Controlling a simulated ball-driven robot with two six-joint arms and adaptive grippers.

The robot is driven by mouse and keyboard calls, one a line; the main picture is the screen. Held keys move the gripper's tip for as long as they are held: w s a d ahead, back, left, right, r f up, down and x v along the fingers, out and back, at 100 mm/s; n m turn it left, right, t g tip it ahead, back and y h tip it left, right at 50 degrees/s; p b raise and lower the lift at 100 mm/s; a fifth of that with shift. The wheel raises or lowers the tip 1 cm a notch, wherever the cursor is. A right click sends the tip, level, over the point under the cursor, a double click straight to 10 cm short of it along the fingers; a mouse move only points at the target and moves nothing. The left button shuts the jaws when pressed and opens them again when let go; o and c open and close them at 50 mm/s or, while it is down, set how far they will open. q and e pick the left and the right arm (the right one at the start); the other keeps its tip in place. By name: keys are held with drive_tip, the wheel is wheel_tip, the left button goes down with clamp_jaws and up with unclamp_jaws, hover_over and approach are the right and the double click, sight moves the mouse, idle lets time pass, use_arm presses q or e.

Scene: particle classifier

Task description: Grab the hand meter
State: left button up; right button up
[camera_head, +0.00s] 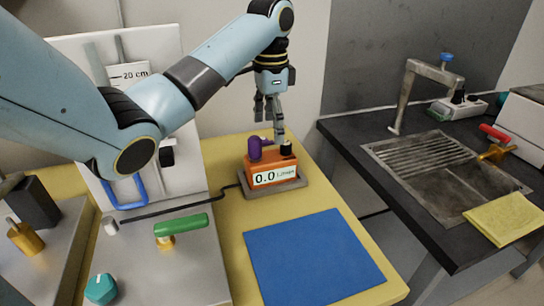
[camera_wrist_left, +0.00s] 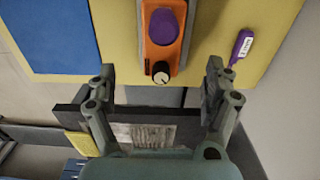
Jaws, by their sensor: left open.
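A small purple handheld device with a white label (camera_wrist_left: 242,46), which looks like the hand meter, lies on the yellow surface in the left wrist view. Beside it is an orange instrument (camera_head: 271,172) with a display reading 0.0, a purple top part (camera_head: 254,149) and a black knob (camera_head: 286,148). The instrument also shows in the left wrist view (camera_wrist_left: 148,57). My left gripper (camera_head: 268,118) is open and empty, above and behind the instrument. In the wrist view its fingers (camera_wrist_left: 160,82) are apart; the purple device is just beyond the right fingertip. My right gripper is not in view.
A blue mat (camera_head: 312,258) lies in front of the instrument. A grey-white stand (camera_head: 190,262) with a green-handled valve (camera_head: 181,226) is at left. A cable runs to the instrument. A dark sink counter (camera_head: 345,130) with a yellow cloth (camera_head: 500,219) is at right, across a gap.

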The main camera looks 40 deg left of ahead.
sight(273, 156)
use_arm(q)
drive_tip(key=shift+w+a, duration=0.15)
drive_tip(key=shift+w, duration=0.1)
drive_tip(key=shift+w+a+f, duration=0.1)
drive_tip(key=shift+f, duration=0.05)
wheel_tip(273, 156, down, 5)
drive_tip(key=shift+f, duration=0.15)
drive_tip(key=f, duration=0.5)
drive_tip(key=shift+d+b, duration=0.25)
drive_tip(key=shift+b, duration=0.1)
drive_tip(key=c, duration=1.6)
